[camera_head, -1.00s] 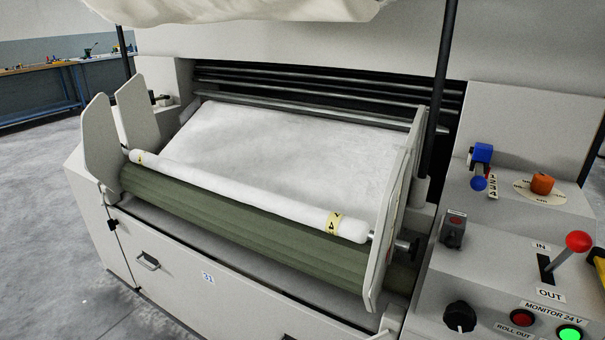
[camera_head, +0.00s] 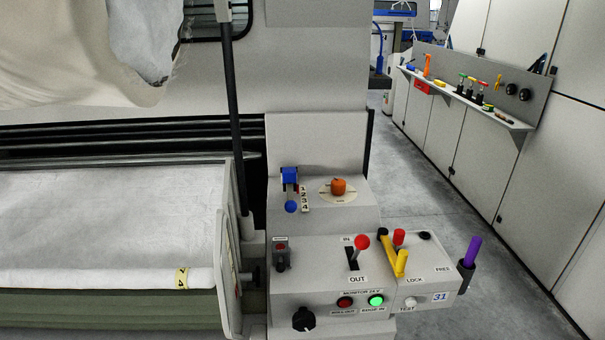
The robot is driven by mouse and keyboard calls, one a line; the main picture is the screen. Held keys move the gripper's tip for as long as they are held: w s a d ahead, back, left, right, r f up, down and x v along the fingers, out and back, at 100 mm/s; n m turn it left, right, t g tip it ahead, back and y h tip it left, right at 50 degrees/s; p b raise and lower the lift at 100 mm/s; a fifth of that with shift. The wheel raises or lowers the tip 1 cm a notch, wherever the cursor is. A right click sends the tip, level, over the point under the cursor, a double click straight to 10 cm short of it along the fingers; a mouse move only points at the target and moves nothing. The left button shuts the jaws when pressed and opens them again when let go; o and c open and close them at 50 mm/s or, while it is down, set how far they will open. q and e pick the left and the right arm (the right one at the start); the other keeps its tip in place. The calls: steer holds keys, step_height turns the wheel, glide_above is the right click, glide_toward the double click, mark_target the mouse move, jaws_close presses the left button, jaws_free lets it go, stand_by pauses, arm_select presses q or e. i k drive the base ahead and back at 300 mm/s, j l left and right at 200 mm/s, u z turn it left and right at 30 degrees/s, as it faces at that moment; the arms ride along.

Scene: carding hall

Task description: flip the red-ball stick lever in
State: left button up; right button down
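The red-ball stick lever (camera_head: 361,243) stands on the grey control console (camera_head: 330,277). Its slot has an IN label at the upper end and an OUT label at the lower end. The stick rises from the slot and leans up and to the right; I cannot tell for sure which end its foot is at. Below it are a red button (camera_head: 344,302) and a lit green button (camera_head: 376,300). Neither of my grippers is in view.
Yellow levers (camera_head: 401,263) and another red knob (camera_head: 399,237) stand close right of the lever. A purple handle (camera_head: 472,251) is at the console's right end. A blue-ball lever (camera_head: 291,206) and orange knob (camera_head: 338,186) sit behind. Open floor (camera_head: 440,190) lies to the right.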

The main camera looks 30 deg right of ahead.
mark_target(362, 242)
steer(key=z, duration=1.45)
